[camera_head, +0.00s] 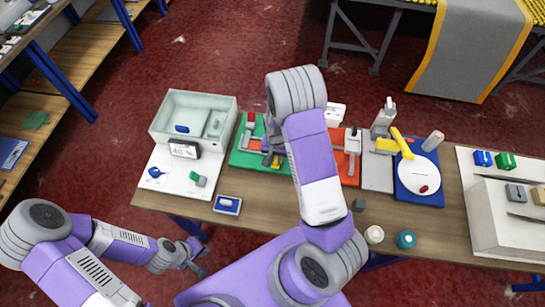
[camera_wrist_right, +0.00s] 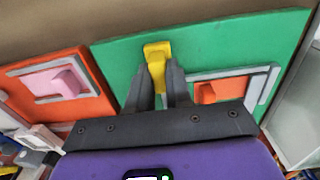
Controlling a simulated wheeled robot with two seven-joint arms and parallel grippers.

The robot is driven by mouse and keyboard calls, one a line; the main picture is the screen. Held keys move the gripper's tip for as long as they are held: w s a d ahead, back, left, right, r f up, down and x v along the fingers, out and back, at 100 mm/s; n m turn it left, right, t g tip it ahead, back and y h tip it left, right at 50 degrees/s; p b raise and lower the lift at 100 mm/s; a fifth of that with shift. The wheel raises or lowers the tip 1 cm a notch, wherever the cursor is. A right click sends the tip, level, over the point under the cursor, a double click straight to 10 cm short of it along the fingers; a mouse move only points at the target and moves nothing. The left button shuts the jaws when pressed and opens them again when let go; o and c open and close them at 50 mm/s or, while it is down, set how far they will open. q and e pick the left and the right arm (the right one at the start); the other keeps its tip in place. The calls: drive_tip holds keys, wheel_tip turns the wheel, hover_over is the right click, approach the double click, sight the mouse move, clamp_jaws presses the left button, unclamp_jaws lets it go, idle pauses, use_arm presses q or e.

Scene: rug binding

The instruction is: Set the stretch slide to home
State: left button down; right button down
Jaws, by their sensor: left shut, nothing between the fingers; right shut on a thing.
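A green board (camera_head: 241,160) lies on the table, partly hidden by my right arm. In the right wrist view the green board (camera_wrist_right: 120,50) carries a yellow handle (camera_wrist_right: 157,50) and an orange block (camera_wrist_right: 218,90) in a grey frame. My right gripper (camera_wrist_right: 161,82) is shut on the yellow handle, fingers on either side of its lower part. In the head view this gripper (camera_head: 271,155) is over the board beside a bit of yellow. I cannot tell which part is named the stretch slide. My left gripper (camera_head: 198,262) is shut and empty, off the table's front edge.
An orange board (camera_wrist_right: 28,75) with a pink block adjoins the green board. A pale bin (camera_head: 160,128) stands left of it. A blue board (camera_head: 410,199) with a white disc lies to the right. Small jars (camera_head: 405,240) stand near the front edge.

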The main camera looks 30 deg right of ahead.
sight(275, 157)
drive_tip(key=shift+a+f, duration=0.1)
drive_tip(key=shift+a, duration=0.1)
drive_tip(key=c, duration=1)
unclamp_jaws()
drive_tip(key=shift+a, duration=0.1)
drive_tip(key=shift+c, duration=0.2)
drive_tip(key=shift+w, duration=0.1)
drive_tip(key=shift+r, duration=0.3)
wheel_tip(275, 157, up, 7)
drive_tip(key=shift+p, duration=0.35)
